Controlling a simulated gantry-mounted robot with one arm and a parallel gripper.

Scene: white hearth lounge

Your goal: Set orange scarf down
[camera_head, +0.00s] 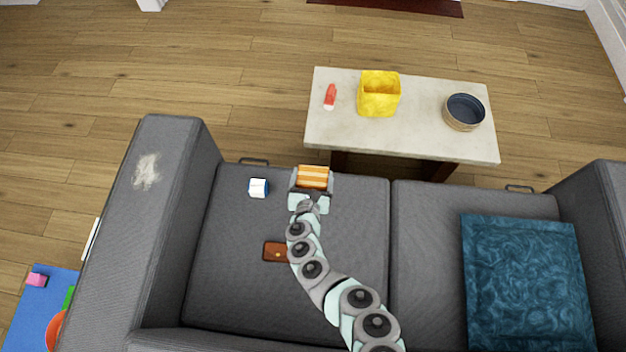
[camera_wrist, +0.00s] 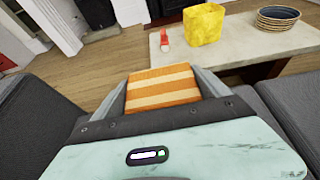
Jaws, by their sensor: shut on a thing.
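The orange scarf (camera_head: 313,177), folded with pale stripes, is between the fingers of my gripper (camera_head: 311,180). It also shows in the wrist view (camera_wrist: 162,88), where the gripper's fingers (camera_wrist: 163,92) press on its left and right sides. My gripper is shut on it. In the head view the scarf appears over the front edge of the grey sofa's left seat cushion (camera_head: 350,260), on the near side of the coffee table (camera_head: 420,135). I cannot tell whether the scarf touches the cushion.
A white and blue item (camera_head: 258,188) and a brown wallet-like item (camera_head: 275,251) lie on the left cushion. A teal cushion (camera_head: 525,285) covers much of the right seat. The table holds a red and white item (camera_head: 330,97), yellow container (camera_head: 379,93) and round bowl (camera_head: 464,112).

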